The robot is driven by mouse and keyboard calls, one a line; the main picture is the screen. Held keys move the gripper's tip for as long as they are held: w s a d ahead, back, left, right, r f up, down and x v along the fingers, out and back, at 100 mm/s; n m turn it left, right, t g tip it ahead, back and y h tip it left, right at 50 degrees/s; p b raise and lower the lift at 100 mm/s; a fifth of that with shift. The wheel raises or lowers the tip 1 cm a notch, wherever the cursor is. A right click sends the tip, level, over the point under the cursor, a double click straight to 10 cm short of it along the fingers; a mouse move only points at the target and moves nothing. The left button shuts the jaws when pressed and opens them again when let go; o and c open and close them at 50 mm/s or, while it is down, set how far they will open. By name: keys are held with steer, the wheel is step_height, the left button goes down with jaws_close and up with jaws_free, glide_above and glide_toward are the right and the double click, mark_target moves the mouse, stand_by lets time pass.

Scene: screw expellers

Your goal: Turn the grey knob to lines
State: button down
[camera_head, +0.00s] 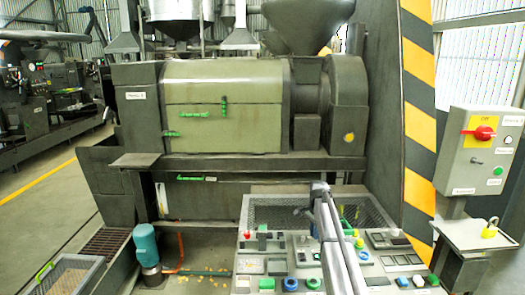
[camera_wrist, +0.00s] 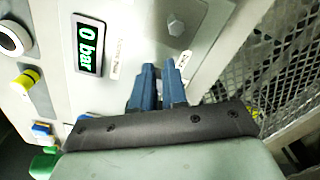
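A grey, faceted knob (camera_wrist: 175,25) sits on a light metal plate at the top of the wrist view. It may be the grey knob of the task, but its marking is too blurred to read. My gripper (camera_wrist: 160,68) shows two blue fingers with a narrow gap and nothing between them. The fingertips are below the knob in the picture and appear apart from it. In the head view, my arm (camera_head: 340,240) reaches over the control panel (camera_head: 245,283); the fingers and this knob cannot be made out there.
Wire mesh (camera_wrist: 270,60) stands at right. A control box (camera_head: 480,155) with a red switch is at the head view's right.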

steer(key=r, duration=0.5)
steer(key=shift+s+a, duration=0.2)
steer(key=shift+s, duration=0.05)
steer(key=shift+d, duration=0.1)
steer(key=shift+s+d+f, duration=0.15)
steer(key=shift+f, duration=0.8)
steer(key=shift+s+d+f, duration=0.2)
steer(key=shift+f, duration=0.75)
steer(key=shift+s+d+f, duration=0.15)
steer(key=shift+f, duration=0.95)
steer(key=shift+w, duration=0.1)
